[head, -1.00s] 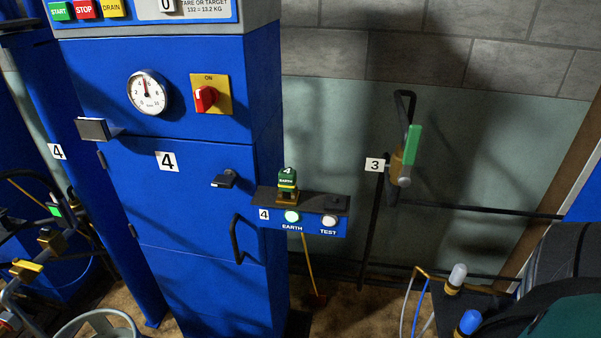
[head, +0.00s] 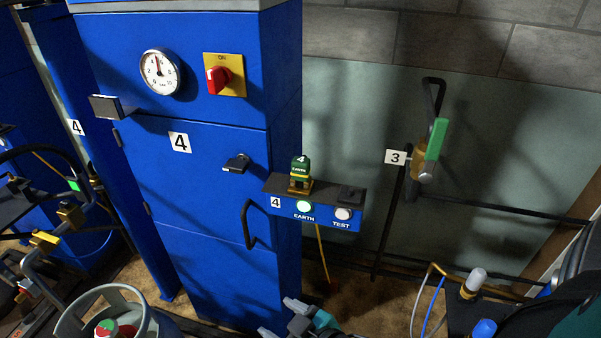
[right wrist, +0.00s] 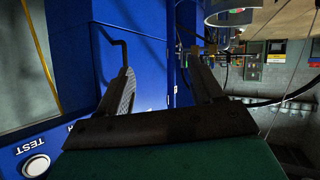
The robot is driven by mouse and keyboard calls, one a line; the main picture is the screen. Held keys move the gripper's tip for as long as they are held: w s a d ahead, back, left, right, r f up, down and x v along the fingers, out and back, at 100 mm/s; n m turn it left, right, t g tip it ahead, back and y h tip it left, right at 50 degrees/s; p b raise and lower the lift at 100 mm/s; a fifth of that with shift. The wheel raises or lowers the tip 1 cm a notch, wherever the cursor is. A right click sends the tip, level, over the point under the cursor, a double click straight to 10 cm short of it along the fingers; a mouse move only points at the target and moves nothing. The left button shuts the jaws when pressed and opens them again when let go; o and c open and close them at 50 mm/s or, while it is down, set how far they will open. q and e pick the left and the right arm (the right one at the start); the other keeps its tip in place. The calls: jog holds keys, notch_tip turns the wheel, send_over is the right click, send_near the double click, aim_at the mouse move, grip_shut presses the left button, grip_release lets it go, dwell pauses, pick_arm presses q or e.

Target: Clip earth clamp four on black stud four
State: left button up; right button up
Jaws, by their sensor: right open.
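The earth clamp four (head: 300,167) is green with a "4 EARTH" label. It stands upright on a brass-coloured base at the left of a small dark shelf (head: 325,190), with a yellow cable (head: 322,250) hanging below. I cannot make out for certain which part is black stud four. My right gripper (head: 280,318) is at the bottom of the head view, below and apart from the clamp. In the right wrist view its jaws (right wrist: 160,65) are spread with nothing between them. The clamp is not visible there. My left gripper is not in view.
The blue cabinet (head: 200,215) marked 4 has a black handle (head: 248,224). The EARTH button (head: 304,206) and TEST button (head: 343,213) face forward under the shelf. A grey gas cylinder (head: 75,312) stands at lower left.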

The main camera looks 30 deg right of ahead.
jog(key=w+a+r+n+t+y, duration=0.2)
jog(key=w+a+r+n+y, duration=0.25)
jog(key=r+n, duration=0.3)
jog(key=w+a+r+n+t+y, duration=0.2)
jog(key=w+a+r+n+y, duration=0.25)
jog(key=w+r+n, duration=0.35)
jog(key=s+a+r+n+g+y, duration=0.2)
jog(key=a+r+n+g+y, duration=0.3)
jog(key=r+n, duration=0.45)
notch_tip(320, 180, up, 5)
jog(key=n+g+h, duration=1.1)
jog(key=n+h, duration=0.6)
jog(key=n, duration=1.6)
send_over(301, 159)
jog(key=shift+f, duration=0.1)
